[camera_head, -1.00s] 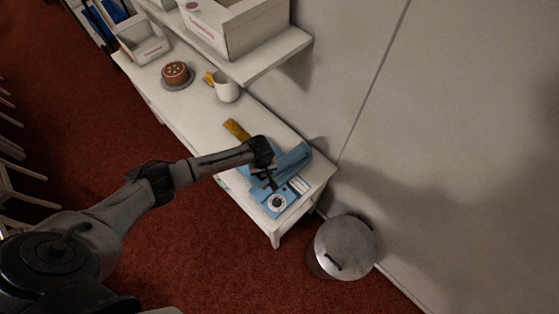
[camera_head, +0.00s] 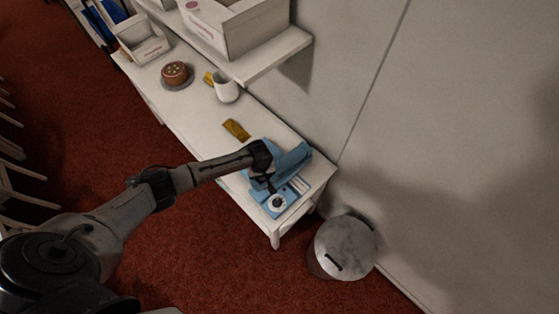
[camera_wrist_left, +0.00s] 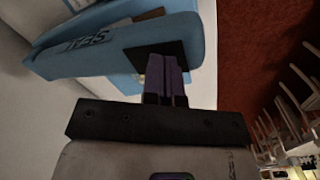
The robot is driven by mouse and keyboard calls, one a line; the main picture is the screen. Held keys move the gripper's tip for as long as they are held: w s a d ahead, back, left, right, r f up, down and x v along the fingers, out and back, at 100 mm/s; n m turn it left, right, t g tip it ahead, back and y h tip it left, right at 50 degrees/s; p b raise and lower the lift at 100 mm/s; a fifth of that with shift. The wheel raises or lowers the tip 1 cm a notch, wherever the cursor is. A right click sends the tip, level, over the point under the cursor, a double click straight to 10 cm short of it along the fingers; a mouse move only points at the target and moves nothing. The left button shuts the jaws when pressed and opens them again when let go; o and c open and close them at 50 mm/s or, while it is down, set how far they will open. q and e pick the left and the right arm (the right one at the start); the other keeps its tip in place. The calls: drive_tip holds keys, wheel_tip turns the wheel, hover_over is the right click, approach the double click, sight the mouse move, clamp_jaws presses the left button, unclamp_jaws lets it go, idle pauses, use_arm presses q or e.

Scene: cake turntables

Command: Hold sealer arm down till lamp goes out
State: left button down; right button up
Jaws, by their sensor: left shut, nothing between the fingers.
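The blue sealer (camera_head: 277,200) stands at the near right end of the white table, with a round white dial on its front. Its blue sealer arm (camera_head: 293,160) shows beside my left gripper (camera_head: 265,184). In the left wrist view the sealer arm (camera_wrist_left: 110,48) carries raised lettering. The shut, empty fingers of my left gripper (camera_wrist_left: 165,75) are close against its edge; whether they touch I cannot tell. I cannot make out a lit lamp. My right gripper is not in view.
On the white table (camera_head: 201,100) are a yellow-brown object (camera_head: 237,129), a white jug (camera_head: 226,88) and a brown cake (camera_head: 175,72). A shelf with a white box (camera_head: 235,28) overhangs its back. A lidded metal bin (camera_head: 346,245) stands right of the table.

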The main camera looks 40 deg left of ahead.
use_arm(q)
drive_tip(key=shift+s+f+b, duration=0.2)
drive_tip(key=shift+f, duration=0.55)
drive_tip(key=shift+s+f+b, duration=0.2)
drive_tip(key=shift+f, duration=0.55)
drive_tip(key=shift+f, duration=0.1)
drive_tip(key=shift+s+a+f+b, duration=0.15)
drive_tip(key=shift+f+b, duration=0.25)
drive_tip(key=shift+f, duration=0.35)
drive_tip(key=shift+s+d+f+b, duration=0.15)
drive_tip(key=shift+f+b, duration=0.2)
drive_tip(key=shift+f, duration=0.4)
drive_tip(key=shift+a, duration=0.1)
drive_tip(key=shift+r, duration=0.15)
